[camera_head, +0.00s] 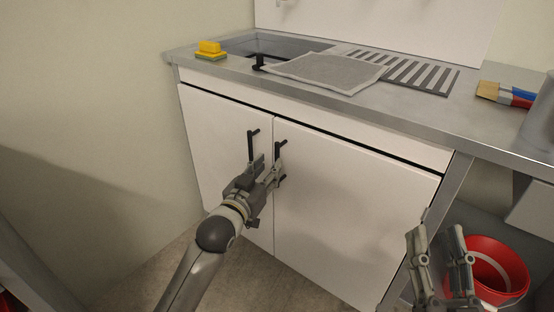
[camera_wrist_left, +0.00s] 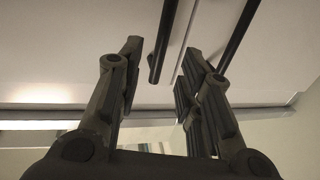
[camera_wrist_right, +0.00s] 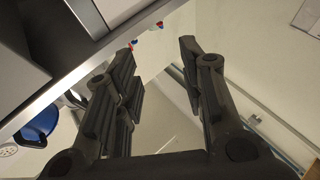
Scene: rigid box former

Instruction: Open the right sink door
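The white right sink door (camera_head: 345,215) looks closed, flush with the left sink door (camera_head: 215,150). Its dark bar handle (camera_head: 278,150) stands near the door gap, beside the left door's handle (camera_head: 251,143). My left gripper (camera_head: 266,172) is at the handles, hiding part of the right one. In the left wrist view its fingers (camera_wrist_left: 155,85) are open, with one bar handle (camera_wrist_left: 160,50), apparently the right door's, between them. The other handle (camera_wrist_left: 240,30) lies outside the fingers. My right gripper (camera_head: 440,262) is open and empty in front of the cabinet's right end.
The steel counter (camera_head: 420,125) above carries a yellow-green sponge (camera_head: 210,50), a grey cloth (camera_head: 325,72) and brushes (camera_head: 505,95). A red bucket (camera_head: 510,265) stands under the counter at right, close to my right gripper. Floor (camera_head: 235,285) in front of the doors is clear.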

